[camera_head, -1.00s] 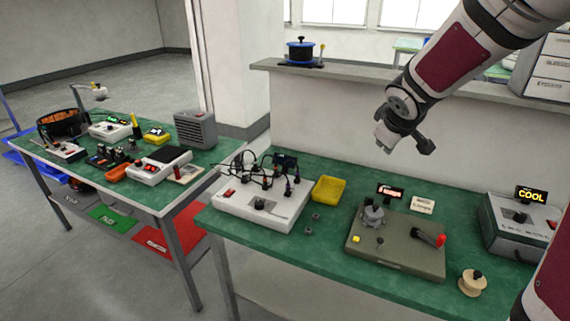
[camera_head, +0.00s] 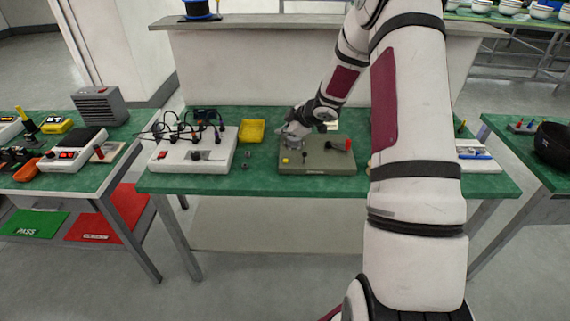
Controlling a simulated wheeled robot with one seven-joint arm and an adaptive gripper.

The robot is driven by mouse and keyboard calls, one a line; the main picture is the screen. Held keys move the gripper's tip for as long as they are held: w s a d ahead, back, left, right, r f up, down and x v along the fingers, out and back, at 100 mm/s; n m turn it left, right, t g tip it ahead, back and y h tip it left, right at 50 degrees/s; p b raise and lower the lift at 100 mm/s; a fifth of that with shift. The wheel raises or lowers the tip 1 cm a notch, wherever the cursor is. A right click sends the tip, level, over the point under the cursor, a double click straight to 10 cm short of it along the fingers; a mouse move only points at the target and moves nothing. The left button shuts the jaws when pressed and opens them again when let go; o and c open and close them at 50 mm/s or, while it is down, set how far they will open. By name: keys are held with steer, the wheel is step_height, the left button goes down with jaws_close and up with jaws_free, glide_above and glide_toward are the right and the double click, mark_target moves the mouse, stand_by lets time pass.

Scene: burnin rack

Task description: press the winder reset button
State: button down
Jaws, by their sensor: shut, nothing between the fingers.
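The winder is an olive-green box (camera_head: 322,163) on the middle green table. A small yellow button (camera_head: 285,160) sits at its front left, and a black crank with a red knob (camera_head: 347,145) at its right. A small dark knob stands between them. The grey part on the box's back left is mostly hidden by my gripper. My gripper (camera_head: 293,133) is shut and empty, at the back left of the winder, behind and above the yellow button in the picture. I cannot tell whether it touches the winder.
A white box with cables (camera_head: 196,157) and a yellow tray (camera_head: 251,131) stand left of the winder. A grey ledge (camera_head: 330,26) runs behind the table. Green table is clear in front of the winder.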

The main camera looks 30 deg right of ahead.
stand_by(0.3)
steer(key=b, duration=0.8)
glide_above(284, 161)
step_height(284, 161, down, 6)
steer(key=shift+f, duration=0.2)
steer(key=shift+f+b, duration=0.8)
steer(key=shift+f, duration=0.4)
steer(key=shift+s, duration=0.1)
steer(key=shift+f, duration=0.4)
steer(key=shift+f+b, duration=0.4)
stand_by(0.6)
stand_by(0.3)
steer(key=shift+r+p, duration=0.9)
steer(key=shift+p, duration=0.15)
